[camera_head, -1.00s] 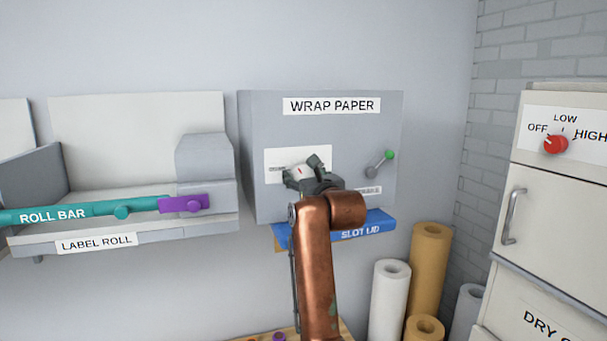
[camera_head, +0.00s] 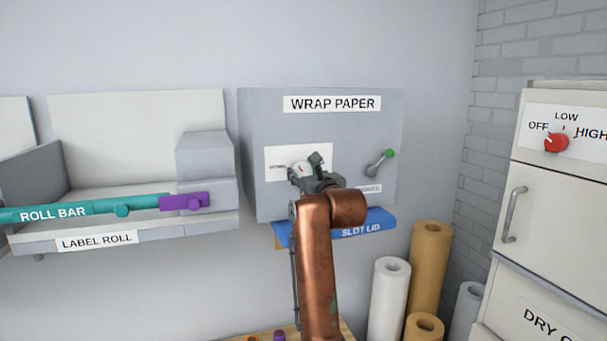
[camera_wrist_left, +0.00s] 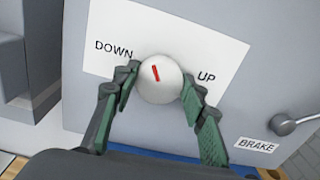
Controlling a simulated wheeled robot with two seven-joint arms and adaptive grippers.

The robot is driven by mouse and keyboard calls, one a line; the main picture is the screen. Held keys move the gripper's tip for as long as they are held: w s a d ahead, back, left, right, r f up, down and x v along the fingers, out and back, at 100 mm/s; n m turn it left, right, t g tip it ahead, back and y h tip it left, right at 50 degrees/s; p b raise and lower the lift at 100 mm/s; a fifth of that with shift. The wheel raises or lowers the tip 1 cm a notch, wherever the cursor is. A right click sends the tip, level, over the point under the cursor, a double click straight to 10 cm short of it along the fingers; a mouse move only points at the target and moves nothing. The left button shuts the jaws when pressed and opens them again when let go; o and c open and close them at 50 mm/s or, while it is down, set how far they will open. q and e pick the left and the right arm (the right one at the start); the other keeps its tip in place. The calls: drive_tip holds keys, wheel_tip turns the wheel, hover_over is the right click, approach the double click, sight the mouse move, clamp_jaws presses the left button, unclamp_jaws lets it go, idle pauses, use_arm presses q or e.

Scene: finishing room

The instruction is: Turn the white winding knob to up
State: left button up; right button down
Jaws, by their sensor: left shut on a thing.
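The white winding knob (camera_wrist_left: 165,92) sits on the white label plate (camera_wrist_left: 110,20) of the grey wrap paper box. Its red mark points up and slightly left in the left wrist view, between DOWN and UP, leaning to the DOWN side. My left gripper (camera_wrist_left: 159,76) is shut on the knob, one finger on each side. In the head view the knob (camera_head: 299,168) shows partly behind the fingers of the left gripper (camera_head: 305,168). The arm hides the lower part of the box face. My right gripper is not in view.
A brake lever (camera_head: 378,164) with a green tip stands right of the knob. A blue slot lid (camera_head: 365,227) juts out below the box. The purple-ended roll bar (camera_head: 90,210) lies left. Paper rolls (camera_head: 388,300) and a cabinet (camera_head: 555,200) stand right.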

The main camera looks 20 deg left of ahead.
use_arm(q)
drive_tip(key=m, duration=1)
drive_tip(key=shift+d, duration=0.1)
drive_tip(key=m, duration=0.5)
drive_tip(key=shift+w+m, duration=0.1)
drive_tip(key=shift+m, duration=0.2)
drive_tip(key=m, duration=0.5)
drive_tip(key=shift+f+p, duration=0.1)
drive_tip(key=shift+p, duration=0.25)
drive_tip(key=shift+m, duration=0.4)
drive_tip(key=o, duration=1.2)
drive_tip(key=shift+c, duration=0.2)
drive_tip(key=shift+d, duration=0.1)
drive_tip(key=v, duration=1.2)
